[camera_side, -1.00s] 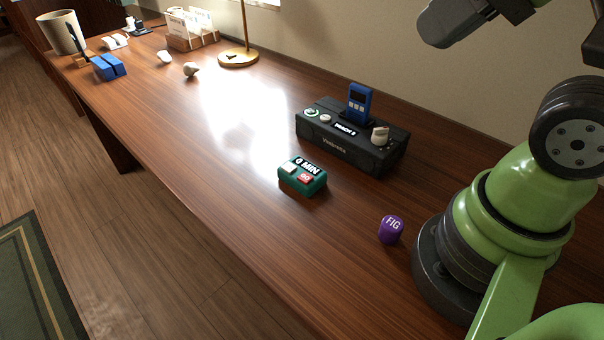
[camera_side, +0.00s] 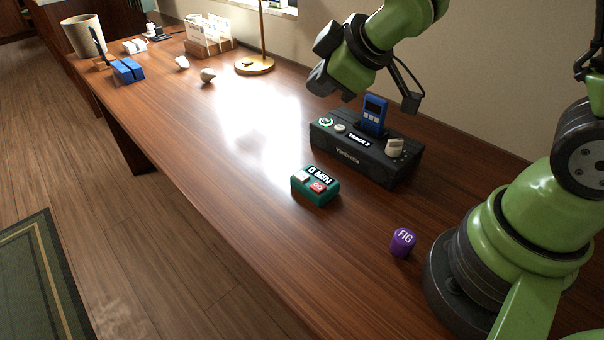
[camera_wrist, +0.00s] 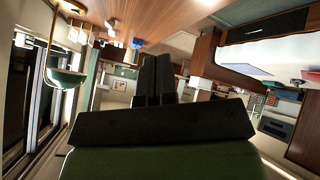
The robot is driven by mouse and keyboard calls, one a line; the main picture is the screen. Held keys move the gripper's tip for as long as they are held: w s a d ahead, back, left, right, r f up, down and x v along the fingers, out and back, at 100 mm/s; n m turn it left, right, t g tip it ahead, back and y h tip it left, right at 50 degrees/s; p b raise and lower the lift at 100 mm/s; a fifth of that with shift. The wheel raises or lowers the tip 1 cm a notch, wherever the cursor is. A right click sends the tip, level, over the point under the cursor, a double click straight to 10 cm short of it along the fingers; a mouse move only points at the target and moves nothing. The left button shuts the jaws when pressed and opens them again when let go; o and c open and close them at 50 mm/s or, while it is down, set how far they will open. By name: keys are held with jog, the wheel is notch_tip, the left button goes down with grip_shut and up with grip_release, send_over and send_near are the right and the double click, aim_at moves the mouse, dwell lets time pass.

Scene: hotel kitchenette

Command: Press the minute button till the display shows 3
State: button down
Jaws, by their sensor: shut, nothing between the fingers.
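A small green timer box (camera_side: 316,187) sits on the wooden table near its front edge. Its display (camera_side: 319,173) reads 0 MIN. On its top are a white button (camera_side: 302,177) and a red button (camera_side: 318,187) marked GO. My gripper (camera_side: 320,80) is in the air above and behind the timer, near the black player, and touches nothing. In the wrist view its dark fingers (camera_wrist: 155,78) are together and empty, pointing along the table towards the lamp end. The timer does not show in the wrist view.
A black player (camera_side: 365,152) with a blue device (camera_side: 373,115) standing in it is behind the timer. A purple FIG tub (camera_side: 402,242) stands near my base. A brass lamp (camera_side: 254,66) and a blue block (camera_side: 128,70) are farther off. The table left of the timer is clear.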

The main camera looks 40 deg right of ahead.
aim_at(301, 177)
notch_tip(301, 177, down, 6)
jog(key=w+a+n+y, duration=0.1)
jog(key=w+a+n, duration=0.1)
jog(key=n, duration=0.2)
jog(key=shift+w+f, duration=0.15)
jog(key=shift+f, duration=0.1)
jog(key=shift+f, duration=4.4)
jog(key=shift+f, duration=0.4)
jog(key=shift+f, duration=0.35)
jog(key=shift+r, duration=0.8)
